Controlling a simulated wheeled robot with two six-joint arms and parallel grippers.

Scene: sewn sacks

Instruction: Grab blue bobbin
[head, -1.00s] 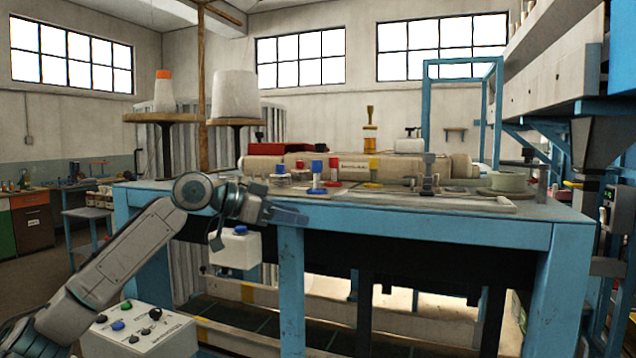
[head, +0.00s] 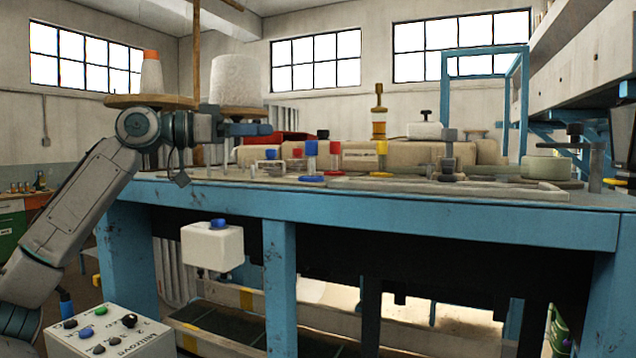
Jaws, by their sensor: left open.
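A blue bobbin (head: 311,148) stands upright on the blue-framed table (head: 400,222), among red and yellow ones. A smaller blue-topped piece (head: 271,154) stands to its left, nearer my gripper. My left gripper (head: 262,130) is open and empty, above the table's left part, up and to the left of the blue bobbin and apart from it. Its fingers point right and show almost edge-on. My right gripper is not in view.
Red (head: 335,148) and yellow (head: 381,148) pieces stand close to the right of the blue bobbin. A rolled sack-coloured bundle (head: 420,153) lies behind. A large white thread cone (head: 237,80) stands behind my gripper. A white box (head: 212,246) hangs below the table edge.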

